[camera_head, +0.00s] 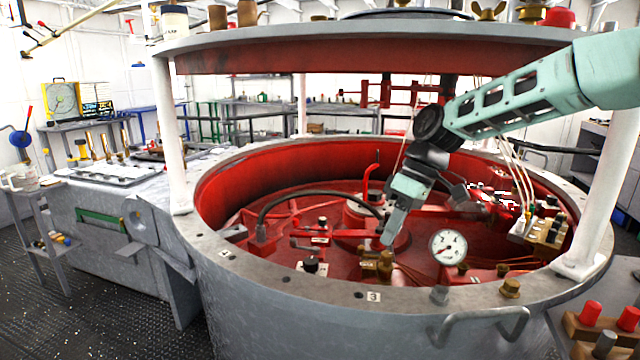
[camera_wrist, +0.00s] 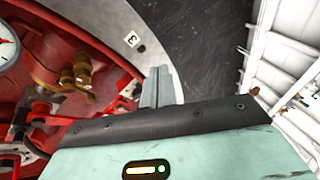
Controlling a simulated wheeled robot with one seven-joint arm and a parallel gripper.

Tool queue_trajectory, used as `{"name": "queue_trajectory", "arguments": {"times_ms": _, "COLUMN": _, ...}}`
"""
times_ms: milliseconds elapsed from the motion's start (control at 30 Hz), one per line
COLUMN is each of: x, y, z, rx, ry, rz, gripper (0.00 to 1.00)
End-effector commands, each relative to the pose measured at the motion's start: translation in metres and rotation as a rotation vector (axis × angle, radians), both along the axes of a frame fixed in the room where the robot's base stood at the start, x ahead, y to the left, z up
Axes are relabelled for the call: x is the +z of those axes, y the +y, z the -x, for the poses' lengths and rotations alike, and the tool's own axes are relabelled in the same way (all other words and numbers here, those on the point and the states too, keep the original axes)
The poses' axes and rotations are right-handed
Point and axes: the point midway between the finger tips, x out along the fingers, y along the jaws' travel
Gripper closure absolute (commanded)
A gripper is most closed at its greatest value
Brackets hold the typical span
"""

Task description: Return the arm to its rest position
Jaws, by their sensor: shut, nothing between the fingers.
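My arm reaches in from the right in the head view, under the upper ring and over the round red well. My gripper (camera_head: 388,241) hangs at its end, pointing down and slightly left, above the red floor of the well. Its fingers are together with nothing between them. In the wrist view the closed fingers of my gripper (camera_wrist: 158,85) stand up past the dark edge of the mint-green wrist housing. A brass valve (camera_head: 385,265) is just below the fingertips in the head view; the same valve shows in the wrist view (camera_wrist: 78,74). I cannot tell the gap between them.
The grey rim (camera_head: 335,291) surrounds the well. White posts (camera_head: 176,140) hold up the upper ring (camera_head: 400,40). A pressure gauge (camera_head: 448,246) stands right of my gripper. A black hose (camera_head: 310,192) arches at left. A brass-topped block (camera_head: 540,232) sits at the right, near a post.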

Motion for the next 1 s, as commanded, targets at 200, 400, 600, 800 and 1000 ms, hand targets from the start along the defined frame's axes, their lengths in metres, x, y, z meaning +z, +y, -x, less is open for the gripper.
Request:
{"name": "queue_trajectory", "arguments": {"times_ms": 200, "x": 0.014, "y": 0.045, "z": 0.102, "rx": -0.023, "ry": -0.005, "rz": 0.169, "gripper": 1.0}}
{"name": "queue_trajectory", "arguments": {"times_ms": 400, "x": 0.017, "y": 0.042, "z": 0.217, "rx": -0.127, "ry": -0.052, "rz": 0.314, "gripper": 1.0}}
{"name": "queue_trajectory", "arguments": {"times_ms": 600, "x": 0.013, "y": 0.011, "z": 0.296, "rx": -0.241, "ry": -0.103, "rz": 0.375, "gripper": 1.0}}
{"name": "queue_trajectory", "arguments": {"times_ms": 800, "x": 0.008, "y": -0.007, "z": 0.325, "rx": -0.296, "ry": -0.121, "rz": 0.386, "gripper": 1.0}}
{"name": "queue_trajectory", "arguments": {"times_ms": 1000, "x": 0.006, "y": -0.009, "z": 0.326, "rx": -0.302, "ry": -0.121, "rz": 0.388, "gripper": 1.0}}
